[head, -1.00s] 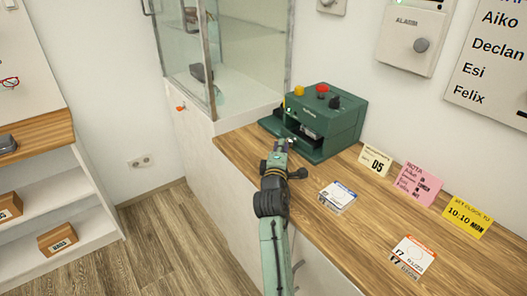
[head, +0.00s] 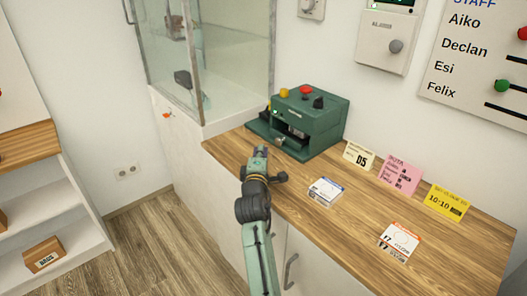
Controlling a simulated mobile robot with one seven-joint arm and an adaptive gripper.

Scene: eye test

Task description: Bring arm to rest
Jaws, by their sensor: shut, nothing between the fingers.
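My gripper (head: 261,150) is shut and empty in the head view. It hangs over the left edge of the wooden counter (head: 335,235), in front of and a little left of the green machine (head: 325,125). A small gap shows between the fingertips and the machine. My arm reaches up from the bottom middle of the picture. The fingers are small and seen from behind.
The machine has a red and a yellow knob and a dark front opening. Two small boxes (head: 325,190) (head: 401,236) and cards (head: 401,175) are on the counter. A glass cabinet (head: 200,75) stands behind left. Open floor (head: 145,240) lies left.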

